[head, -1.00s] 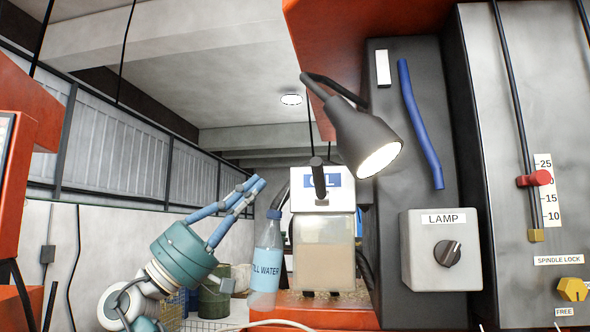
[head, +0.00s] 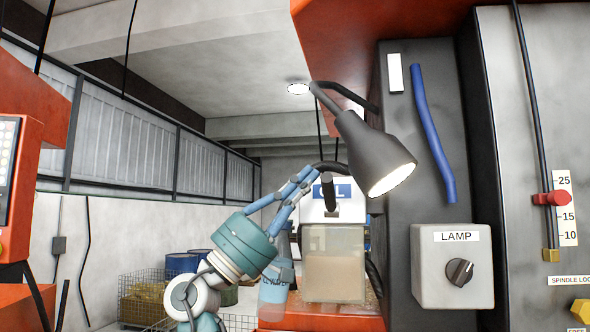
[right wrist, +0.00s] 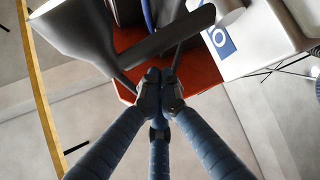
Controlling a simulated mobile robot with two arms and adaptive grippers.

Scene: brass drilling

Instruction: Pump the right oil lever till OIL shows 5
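The oil unit is a white box (head: 345,211) with a blue OIL label (head: 343,191), above a clear tank (head: 334,262) of tan liquid. Its dark lever (head: 328,192) sticks out of the front. My right gripper (head: 309,173) has a teal body and blue fingers, and its fingertips are just left of the lever. In the right wrist view the fingertips (right wrist: 161,88) are together with nothing seen between them. A dark bar, probably the lever (right wrist: 165,42), crosses just beyond them. Touch cannot be told. No OIL number is readable. My left gripper is out of view.
A black lamp (head: 366,150) hangs close above and right of the lever. A water bottle (head: 273,288) stands left of the tank, partly behind my right gripper. A LAMP switch box (head: 452,285) is to the right. The red ledge (head: 285,323) lies below.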

